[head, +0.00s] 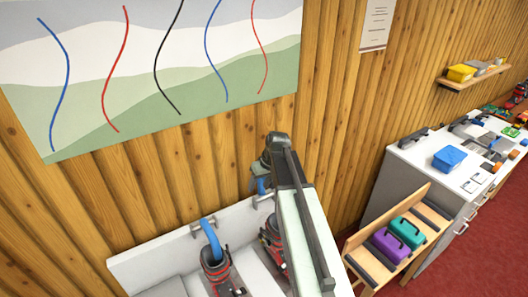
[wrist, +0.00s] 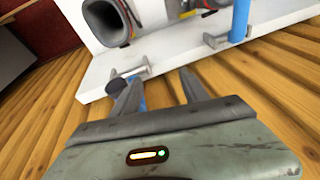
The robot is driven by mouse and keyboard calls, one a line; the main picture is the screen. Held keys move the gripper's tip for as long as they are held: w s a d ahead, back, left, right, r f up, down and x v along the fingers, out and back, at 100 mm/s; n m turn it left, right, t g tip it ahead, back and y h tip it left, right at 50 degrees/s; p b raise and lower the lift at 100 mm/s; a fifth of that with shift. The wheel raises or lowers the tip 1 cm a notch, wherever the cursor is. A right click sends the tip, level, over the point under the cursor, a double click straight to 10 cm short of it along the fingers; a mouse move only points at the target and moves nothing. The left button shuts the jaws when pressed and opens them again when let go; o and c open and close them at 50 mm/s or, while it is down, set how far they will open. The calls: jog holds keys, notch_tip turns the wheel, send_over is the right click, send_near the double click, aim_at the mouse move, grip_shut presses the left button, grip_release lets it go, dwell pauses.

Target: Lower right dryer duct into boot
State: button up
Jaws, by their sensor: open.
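The right dryer duct is a blue tube (head: 261,187) on the bench's back panel, mostly hidden by my arm in the head view.
The left duct (head: 211,238) curves down into the left boot (head: 217,273). A metal bracket (wrist: 126,77) stands close to my left finger. The white bench panel (head: 160,250) backs onto a wooden wall. A rack with purple and teal cases (head: 407,232) stands at the right.

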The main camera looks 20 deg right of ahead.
jog(key=shift+n+t, duration=0.3)
jog(key=shift+t, duration=0.3)
jog(key=w+d+r, duration=0.1)
jog(key=w+d, duration=0.1)
jog(key=w+d+r, duration=0.1)
jog(key=d, duration=0.2)
jog(key=w+d+r, duration=0.1)
jog(key=w+d, duration=0.1)
jog(key=shift+w+d+r, duration=0.15)
jog(key=shift+w+r, duration=0.15)
jog(key=shift+w, duration=0.05)
jog(key=shift+w+f+b, duration=0.1)
jog(key=shift+f+b, duration=0.2)
jog(key=shift+f, duration=0.05)
jog(key=b+x, duration=0.6)
jog(key=x, duration=0.1)
jog(key=shift+r, duration=0.2)
grip_shut()
